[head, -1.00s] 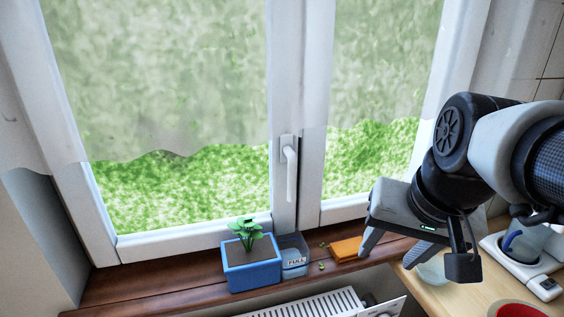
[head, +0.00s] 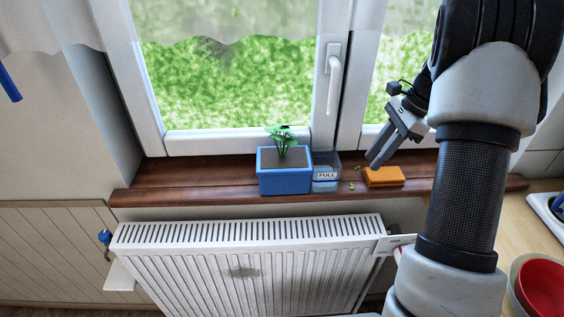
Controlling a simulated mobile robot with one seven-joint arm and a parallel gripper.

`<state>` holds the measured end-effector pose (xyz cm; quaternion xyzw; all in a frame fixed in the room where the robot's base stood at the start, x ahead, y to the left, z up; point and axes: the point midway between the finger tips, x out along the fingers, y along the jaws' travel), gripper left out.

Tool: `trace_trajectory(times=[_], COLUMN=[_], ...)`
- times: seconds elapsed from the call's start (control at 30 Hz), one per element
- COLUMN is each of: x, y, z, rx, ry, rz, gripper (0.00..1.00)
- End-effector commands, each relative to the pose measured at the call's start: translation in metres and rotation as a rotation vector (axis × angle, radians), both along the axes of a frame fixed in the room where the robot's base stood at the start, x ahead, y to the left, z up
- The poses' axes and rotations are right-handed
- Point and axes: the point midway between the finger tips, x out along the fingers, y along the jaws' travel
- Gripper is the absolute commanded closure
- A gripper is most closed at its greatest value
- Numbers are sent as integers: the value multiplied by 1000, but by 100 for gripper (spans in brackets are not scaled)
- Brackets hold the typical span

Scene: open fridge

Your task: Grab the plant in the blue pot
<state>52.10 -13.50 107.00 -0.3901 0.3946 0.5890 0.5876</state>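The plant (head: 283,137) has a few green leaves and grows from dark soil in a square blue pot (head: 285,182). The pot stands upright on the brown wooden windowsill, near the middle of the head view. My gripper (head: 377,163) is over the sill to the right of the pot, apart from it, pointing down and left near an orange block. Its fingers are seen from the side and overlap, so the gap between them is unclear. Nothing shows held in it.
A small clear container labelled "FULL" (head: 325,175) stands right beside the pot, toward my gripper. An orange block (head: 384,177) and small green bits lie farther right. A white radiator (head: 245,262) is below the sill (head: 190,185). The sill left of the pot is clear.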

Motion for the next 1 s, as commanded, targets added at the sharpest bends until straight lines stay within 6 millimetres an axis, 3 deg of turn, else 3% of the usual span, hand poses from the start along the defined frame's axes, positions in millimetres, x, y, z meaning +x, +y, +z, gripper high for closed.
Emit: trace_trajectory(times=[0.43,0.77,1.0], x=[-1,-1,-2], y=[88,117,130], z=[2,2,-36], rx=[-1,-1,-2], ry=[-2,-2,1], rz=[6,6,4], gripper=[75,75,75])
